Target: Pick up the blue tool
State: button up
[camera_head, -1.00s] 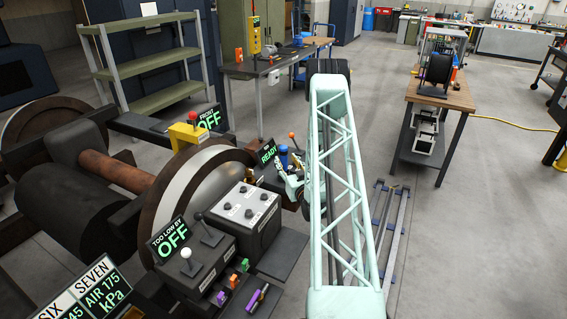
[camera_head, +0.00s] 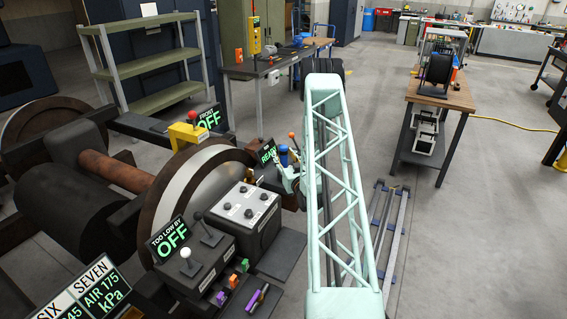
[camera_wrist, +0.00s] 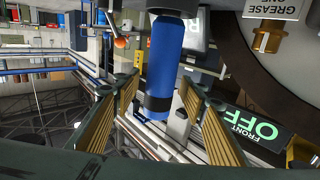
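The blue tool (camera_wrist: 165,55) is a blue cylinder with a black band near one end. In the wrist view it shows upper centre, with its banded end framed by the two fingers of my gripper (camera_wrist: 160,88). The fingers are open, with a gap visible beside the tool; I cannot tell how deep it sits between them. In the head view the blue tool (camera_head: 283,156) is a small blue shape beside the READY sign, just beyond my gripper (camera_head: 289,178), which is partly hidden by my arm.
An orange-knobbed lever (camera_wrist: 120,42) stands close to the tool. A FRONT OFF sign (camera_wrist: 252,128) and a grease fitting (camera_wrist: 268,38) are on the right in the wrist view. The control box (camera_head: 246,215) stands left of my arm. The floor at right is mostly open.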

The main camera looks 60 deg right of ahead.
dwell(0.5)
jog(key=c, duration=1)
jog(key=shift+r, duration=0.2)
jog(key=shift+r+p, duration=0.65)
jog(key=shift+r, duration=4.2)
jog(key=shift+o, duration=0.9)
jog(key=shift+c, duration=1)
